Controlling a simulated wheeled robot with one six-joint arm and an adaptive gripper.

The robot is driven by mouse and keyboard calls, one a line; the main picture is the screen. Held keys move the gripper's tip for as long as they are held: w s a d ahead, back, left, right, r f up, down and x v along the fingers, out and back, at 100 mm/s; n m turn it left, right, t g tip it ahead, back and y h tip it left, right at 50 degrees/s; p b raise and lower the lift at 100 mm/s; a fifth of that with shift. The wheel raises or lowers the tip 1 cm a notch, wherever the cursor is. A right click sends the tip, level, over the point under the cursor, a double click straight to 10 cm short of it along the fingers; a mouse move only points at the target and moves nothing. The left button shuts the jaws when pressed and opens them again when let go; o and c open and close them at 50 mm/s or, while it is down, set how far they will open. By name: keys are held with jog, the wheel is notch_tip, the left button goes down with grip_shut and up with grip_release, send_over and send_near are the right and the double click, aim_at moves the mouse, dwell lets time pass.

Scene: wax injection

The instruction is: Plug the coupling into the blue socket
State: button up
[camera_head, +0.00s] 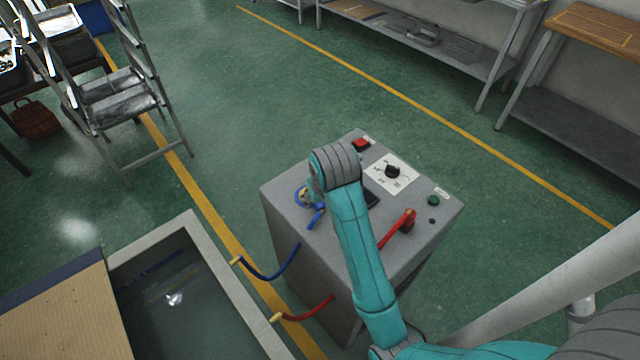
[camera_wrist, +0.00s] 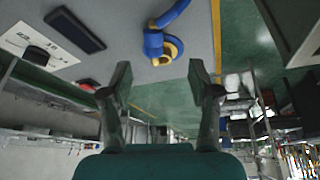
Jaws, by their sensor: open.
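A blue, tube-like piece with a yellow ring (camera_wrist: 154,42) is on the grey machine top in the wrist view, just beyond the jaws. In the head view, this blue and yellow piece (camera_head: 314,219) shows at the left of the machine top, partly hidden by my wrist. I cannot tell where coupling and socket divide. My gripper (camera_wrist: 160,76) is open, with nothing between its fingers. It appears apart from the blue piece; the exact gap is unclear. In the head view my gripper is mostly hidden behind the teal wrist.
The grey machine (camera_head: 300,275) carries a red switch (camera_head: 361,145), a dial (camera_head: 393,171), a green button (camera_head: 433,200) and a red handle-like piece (camera_head: 408,218). Blue (camera_head: 268,275) and red (camera_head: 308,312) hoses with yellow ends leave its side towards a water tank (camera_head: 195,235).

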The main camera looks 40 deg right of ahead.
jog(key=f, duration=0.1)
jog(key=w+d+f, duration=0.2)
jog(key=f, duration=0.1)
jog(key=shift+w+f, duration=0.1)
jog(key=shift+w, duration=0.1)
jog(key=shift+x, duration=3.05)
jog(key=shift+d, duration=0.15)
grip_shut()
